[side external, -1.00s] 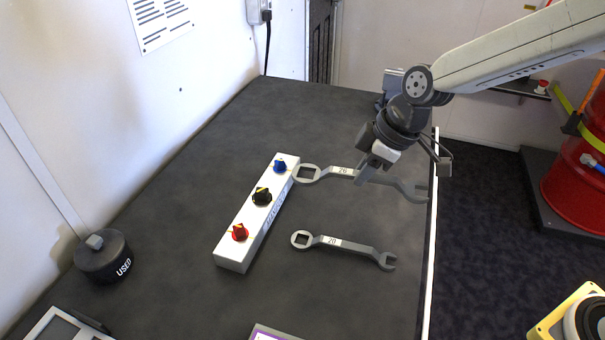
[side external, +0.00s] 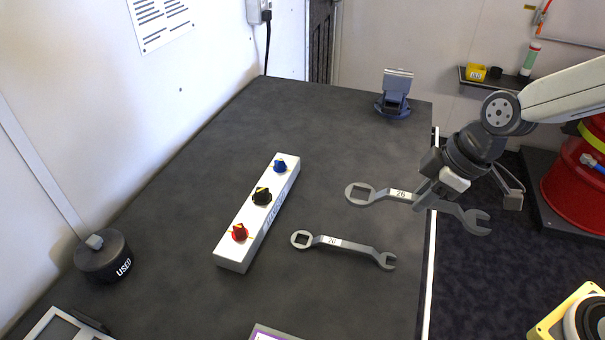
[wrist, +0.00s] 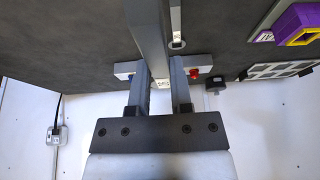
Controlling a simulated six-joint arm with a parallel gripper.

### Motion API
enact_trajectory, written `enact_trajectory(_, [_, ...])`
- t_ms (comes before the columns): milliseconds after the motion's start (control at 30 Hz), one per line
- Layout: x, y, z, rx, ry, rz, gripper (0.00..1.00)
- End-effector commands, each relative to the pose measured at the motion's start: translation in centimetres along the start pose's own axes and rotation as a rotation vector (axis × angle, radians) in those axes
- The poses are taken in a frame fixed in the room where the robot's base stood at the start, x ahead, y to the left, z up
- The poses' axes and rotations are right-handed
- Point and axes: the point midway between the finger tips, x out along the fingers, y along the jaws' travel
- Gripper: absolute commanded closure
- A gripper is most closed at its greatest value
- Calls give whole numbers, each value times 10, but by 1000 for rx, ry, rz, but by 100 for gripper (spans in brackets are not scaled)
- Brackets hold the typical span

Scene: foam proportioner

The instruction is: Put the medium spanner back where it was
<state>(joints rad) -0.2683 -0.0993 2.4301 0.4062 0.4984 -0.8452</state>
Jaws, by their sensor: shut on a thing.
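My gripper (side external: 428,196) is shut on a grey spanner marked 26 (side external: 376,194). It grips the shaft, and the spanner is held over the table's right edge, with its ring end to the left and its open jaw out past the edge. In the wrist view the held spanner (wrist: 152,35) runs up between my two fingers (wrist: 160,80). A smaller grey spanner marked 20 (side external: 342,244) lies on the dark table, in front of the held one. Neither spanner is labelled medium.
A white box with blue, black and red knobs (side external: 240,232) stands on the table (side external: 220,150). A dark round weight marked USED (side external: 103,258) is at left. A grey-blue clamp-like stand (side external: 396,92) is at the back right. Yellow equipment (side external: 560,315) and a red drum (side external: 570,190) stand right of the table.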

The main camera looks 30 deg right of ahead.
Motion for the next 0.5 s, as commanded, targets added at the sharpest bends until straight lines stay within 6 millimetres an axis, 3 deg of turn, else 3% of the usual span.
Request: enact_trajectory(500, [34, 22, -28, 0, -1, -1, 100])
